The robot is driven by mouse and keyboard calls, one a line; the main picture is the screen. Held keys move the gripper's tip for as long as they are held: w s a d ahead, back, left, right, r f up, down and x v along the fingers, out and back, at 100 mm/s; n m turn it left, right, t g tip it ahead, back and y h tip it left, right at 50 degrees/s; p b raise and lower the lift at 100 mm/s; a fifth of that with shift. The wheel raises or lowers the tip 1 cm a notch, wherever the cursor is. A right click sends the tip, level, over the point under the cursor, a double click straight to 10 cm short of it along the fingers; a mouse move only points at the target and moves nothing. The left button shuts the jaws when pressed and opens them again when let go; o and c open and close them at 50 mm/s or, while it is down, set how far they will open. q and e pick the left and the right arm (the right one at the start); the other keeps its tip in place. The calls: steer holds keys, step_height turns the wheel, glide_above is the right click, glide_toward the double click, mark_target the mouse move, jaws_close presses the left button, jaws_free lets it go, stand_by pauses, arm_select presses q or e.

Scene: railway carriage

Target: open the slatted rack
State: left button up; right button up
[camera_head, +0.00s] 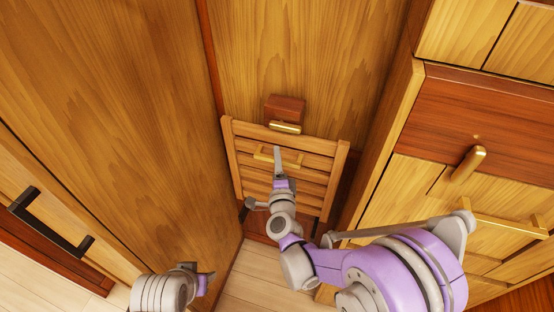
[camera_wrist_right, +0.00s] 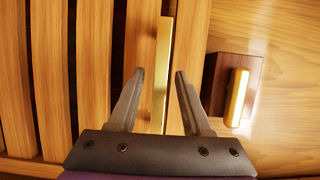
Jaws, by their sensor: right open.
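The slatted rack (camera_head: 312,145) is a light wooden frame with several cross slats, standing upright against the wall panel in the middle of the head view. Its slats (camera_wrist_right: 94,60) fill the left of the right wrist view. A brass bar handle (camera_head: 291,163) is fixed across its upper part. My right gripper (camera_head: 277,152) is open at the handle. In the right wrist view its two fingers (camera_wrist_right: 160,78) stand on either side of the brass handle (camera_wrist_right: 164,50), not closed on it. My left gripper (camera_head: 205,280) is at the bottom left, partly seen, away from the rack.
A dark wooden block with a brass piece (camera_head: 285,113) sits on the panel just above the rack. A cabinet with brass handles (camera_head: 468,163) stands close on the right. A wooden panel with a black handle (camera_head: 50,218) is on the left. Pale floor (camera_head: 252,272) shows below.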

jaws_close()
stand_by(1.4)
